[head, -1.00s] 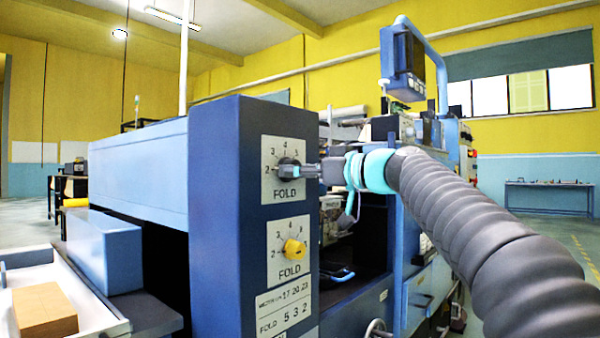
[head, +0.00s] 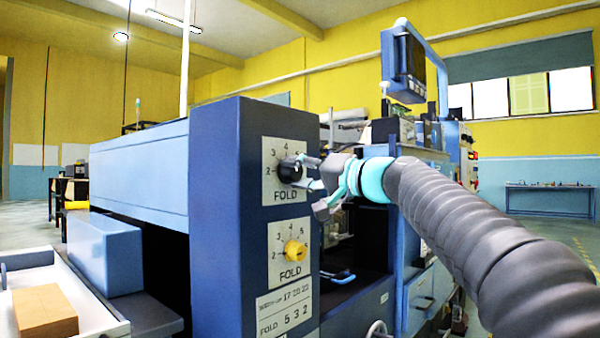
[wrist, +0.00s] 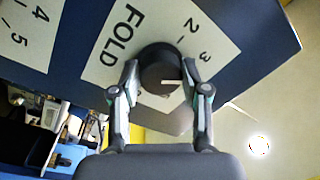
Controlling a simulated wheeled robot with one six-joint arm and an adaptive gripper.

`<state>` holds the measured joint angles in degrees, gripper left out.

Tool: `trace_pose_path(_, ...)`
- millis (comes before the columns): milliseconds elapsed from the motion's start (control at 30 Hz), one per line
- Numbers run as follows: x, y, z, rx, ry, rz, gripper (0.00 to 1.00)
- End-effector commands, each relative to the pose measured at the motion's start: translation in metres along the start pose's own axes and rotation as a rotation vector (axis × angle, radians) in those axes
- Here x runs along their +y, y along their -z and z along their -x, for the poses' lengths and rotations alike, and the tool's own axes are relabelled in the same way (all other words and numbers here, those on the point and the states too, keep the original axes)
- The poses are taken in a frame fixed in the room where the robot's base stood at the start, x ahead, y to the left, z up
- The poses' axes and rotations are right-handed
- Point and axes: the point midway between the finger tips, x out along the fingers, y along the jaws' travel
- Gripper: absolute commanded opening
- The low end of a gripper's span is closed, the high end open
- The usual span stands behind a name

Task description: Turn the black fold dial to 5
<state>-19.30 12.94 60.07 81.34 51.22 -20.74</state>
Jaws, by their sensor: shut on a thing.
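The black fold dial (head: 291,171) sits on the upper white scale plate of the blue machine front. In the wrist view the dial (wrist: 160,70) is between my two fingertips, one on each side of it. My gripper (head: 308,172) is shut on it; it also shows in the wrist view (wrist: 161,76). The dial's white mark points right in the wrist picture, near the 3 side of the scale. In the head view the mark cannot be made out.
A yellow fold dial (head: 295,251) is on a second scale plate below. Under it a card (head: 285,308) reads FOLD 5 3 2. A white tray (head: 95,318) with a brown block (head: 45,311) stands at lower left. The open machine bay (head: 350,255) lies right of the panel.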

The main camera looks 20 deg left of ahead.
Motion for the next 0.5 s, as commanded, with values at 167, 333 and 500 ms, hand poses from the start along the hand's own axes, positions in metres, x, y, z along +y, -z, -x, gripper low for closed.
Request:
trace_pose_path(167, -0.0035, 0.0004, -0.0006, 0.014, 0.001, -0.168, 0.11)
trace_pose_path(333, -0.0045, 0.0004, -0.0006, 0.026, -0.001, -0.329, 0.11)
trace_pose_path(500, -0.005, 0.0005, -0.0009, 0.039, -0.003, -0.491, 0.11)
